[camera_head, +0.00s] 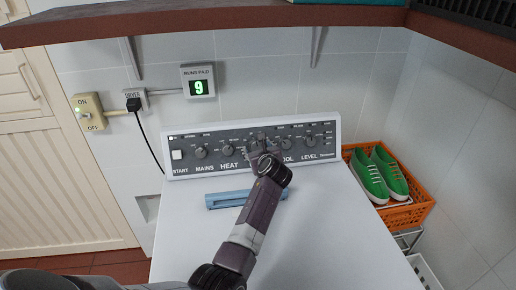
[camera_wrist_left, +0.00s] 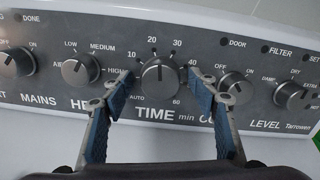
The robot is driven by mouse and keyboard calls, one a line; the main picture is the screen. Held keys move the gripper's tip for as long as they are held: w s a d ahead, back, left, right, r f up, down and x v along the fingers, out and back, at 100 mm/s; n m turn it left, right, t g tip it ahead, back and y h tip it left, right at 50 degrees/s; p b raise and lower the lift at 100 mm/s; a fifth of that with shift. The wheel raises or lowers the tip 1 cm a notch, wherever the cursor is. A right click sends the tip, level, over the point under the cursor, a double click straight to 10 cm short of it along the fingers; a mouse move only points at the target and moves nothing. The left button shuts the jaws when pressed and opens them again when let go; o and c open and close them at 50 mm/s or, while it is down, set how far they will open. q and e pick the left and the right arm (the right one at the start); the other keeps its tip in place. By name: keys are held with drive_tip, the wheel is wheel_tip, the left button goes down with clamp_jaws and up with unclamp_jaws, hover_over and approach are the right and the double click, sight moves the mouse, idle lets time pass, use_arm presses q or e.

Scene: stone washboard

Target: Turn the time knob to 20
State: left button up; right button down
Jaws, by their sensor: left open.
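The time knob (camera_wrist_left: 159,74) is a round grey dial in the middle of the panel, marked AUTO, 10, 20, 30, 40 and 60 around it. Its light pointer line appears to point up, between 20 and 30. My left gripper (camera_wrist_left: 161,92) is open, with one blue-padded finger on each side of the knob, apparently apart from it. In the head view, my left gripper (camera_head: 264,148) is over the panel and hides the time knob. My right gripper is not in view.
The control panel (camera_head: 327,127) also carries the mains knob (camera_head: 200,153), heat knob (camera_head: 228,150) and level knob (camera_head: 310,141). The cool knob (camera_wrist_left: 235,88) is close to the right finger. A blue item (camera_head: 228,199) lies on the white top. A shelf (camera_head: 200,22) hangs above.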

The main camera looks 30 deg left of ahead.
use_arm(q)
drive_tip(key=c, duration=1.2)
drive_tip(key=shift+o, duration=0.2)
drive_tip(key=shift+r+n+p, duration=0.1)
drive_tip(key=shift+n+p, duration=0.3)
drive_tip(key=shift+n, duration=0.7)
drive_tip(key=o, duration=1.2)
drive_tip(key=shift+c, duration=0.2)
